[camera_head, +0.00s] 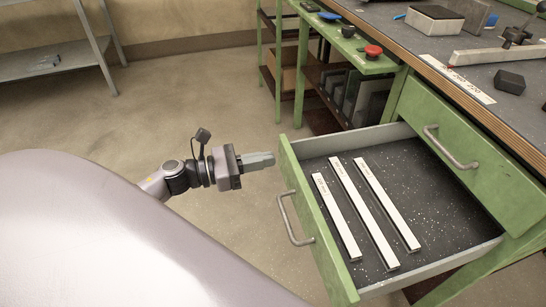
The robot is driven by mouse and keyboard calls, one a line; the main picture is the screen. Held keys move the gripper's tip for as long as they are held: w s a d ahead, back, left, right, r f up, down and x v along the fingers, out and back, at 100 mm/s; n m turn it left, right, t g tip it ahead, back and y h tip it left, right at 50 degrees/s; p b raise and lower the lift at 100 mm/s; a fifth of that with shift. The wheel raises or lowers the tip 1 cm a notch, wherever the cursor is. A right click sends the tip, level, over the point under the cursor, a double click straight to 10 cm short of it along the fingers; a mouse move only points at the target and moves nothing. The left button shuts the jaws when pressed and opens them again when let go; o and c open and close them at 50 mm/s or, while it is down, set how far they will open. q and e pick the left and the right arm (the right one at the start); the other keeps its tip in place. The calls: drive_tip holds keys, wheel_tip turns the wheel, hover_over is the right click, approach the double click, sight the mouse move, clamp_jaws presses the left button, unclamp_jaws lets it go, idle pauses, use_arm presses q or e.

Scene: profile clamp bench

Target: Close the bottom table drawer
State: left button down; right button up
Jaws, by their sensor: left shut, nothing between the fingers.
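A green table drawer (312,228) stands pulled far out toward the left, under the bench. Its grey handle (293,218) is on the front panel, facing me. Several white strips (362,212) lie inside on the dark drawer floor. Another green drawer (465,160) above it is closed, with its own grey handle. My left gripper (271,160) is shut and empty, with its fingertips close to the far end of the drawer's front panel. I cannot tell whether they touch it. My right gripper is not in view.
A green side shelf (345,45) with a red knob (373,51) stands behind the drawer. A metal rack (55,60) is at the far left. The floor between is clear.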

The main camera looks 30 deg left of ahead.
use_arm(q)
drive_tip(key=shift+x, duration=1.3)
